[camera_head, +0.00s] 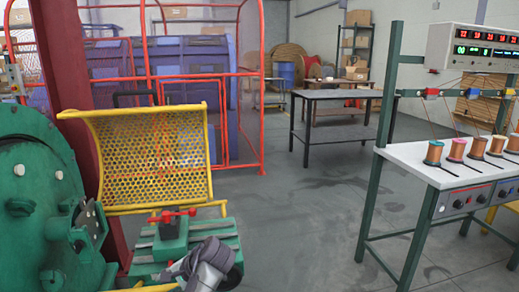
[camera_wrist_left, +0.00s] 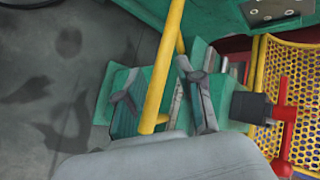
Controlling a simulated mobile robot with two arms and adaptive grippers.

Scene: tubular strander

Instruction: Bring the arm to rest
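A grey arm part of mine (camera_head: 208,264) shows at the bottom of the head view, low beside the green slide block (camera_head: 170,245) with its red handle (camera_head: 170,214). The fingers there are too small to judge. In the left wrist view, the two dark fingers of my left gripper (camera_wrist_left: 162,88) stand apart, so it is open. A yellow bar (camera_wrist_left: 160,85) runs across the space between them; I cannot tell whether it touches them. I see nothing clearly held. The green block (camera_wrist_left: 225,100) and red handle (camera_wrist_left: 285,125) are beyond and to the right. My right gripper is not in view.
A yellow perforated guard (camera_head: 155,155) stands tilted above the block. A large green machine housing (camera_head: 40,200) is at the left. A white workbench with spools (camera_head: 410,160) is at the right. Grey floor (camera_head: 300,230) lies open between them.

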